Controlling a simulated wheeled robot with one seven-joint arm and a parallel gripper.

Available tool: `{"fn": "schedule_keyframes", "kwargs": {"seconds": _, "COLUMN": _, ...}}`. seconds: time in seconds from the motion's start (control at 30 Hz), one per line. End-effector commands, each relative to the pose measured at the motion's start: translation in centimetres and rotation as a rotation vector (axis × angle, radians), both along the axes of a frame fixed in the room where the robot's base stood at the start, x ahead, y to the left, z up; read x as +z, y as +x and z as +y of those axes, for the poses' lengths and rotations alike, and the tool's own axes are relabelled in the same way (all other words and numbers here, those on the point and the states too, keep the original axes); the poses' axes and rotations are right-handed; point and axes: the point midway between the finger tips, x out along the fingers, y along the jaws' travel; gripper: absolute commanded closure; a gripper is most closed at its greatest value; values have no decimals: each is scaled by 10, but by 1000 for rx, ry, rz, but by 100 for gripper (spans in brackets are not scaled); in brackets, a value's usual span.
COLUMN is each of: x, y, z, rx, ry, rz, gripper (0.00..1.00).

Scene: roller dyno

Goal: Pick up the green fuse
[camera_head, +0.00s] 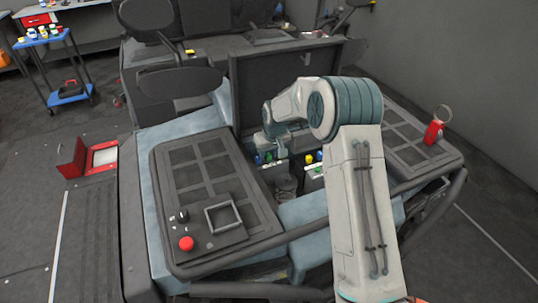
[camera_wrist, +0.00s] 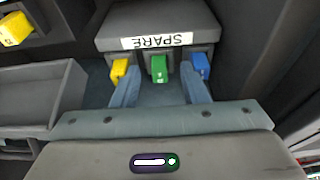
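The green fuse (camera_wrist: 159,68) stands in the middle of a row in a dark holder labelled SPARE (camera_wrist: 158,41), which appears upside down in the wrist view. A yellow fuse (camera_wrist: 119,70) is to its left and a blue fuse (camera_wrist: 201,66) to its right. My gripper (camera_wrist: 160,88) is open, its two fingers pointing at the row, one on each side of the green fuse with gaps visible. The fingertips are close to the yellow and blue fuses; contact cannot be told. In the head view the green fuse (camera_head: 268,156) is small and my gripper is mostly hidden by my arm.
Another yellow fuse (camera_wrist: 14,28) is at the wrist view's upper left, above a grey tray (camera_wrist: 40,98). The fuse bay lies under a raised dark lid (camera_head: 285,85). A panel with a red button (camera_head: 187,243) is left; a red-tagged ring (camera_head: 434,130) is right.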

Motion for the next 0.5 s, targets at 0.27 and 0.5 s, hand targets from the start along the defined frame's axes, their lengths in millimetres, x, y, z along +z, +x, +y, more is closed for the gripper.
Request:
{"fn": "schedule_keyframes", "kwargs": {"seconds": 0.27, "x": 0, "y": 0, "z": 0, "rx": 0, "ry": 0, "rz": 0, "gripper": 100}}
{"fn": "schedule_keyframes", "kwargs": {"seconds": 0.5, "x": 1, "y": 0, "z": 0, "rx": 0, "ry": 0, "rz": 0, "gripper": 100}}
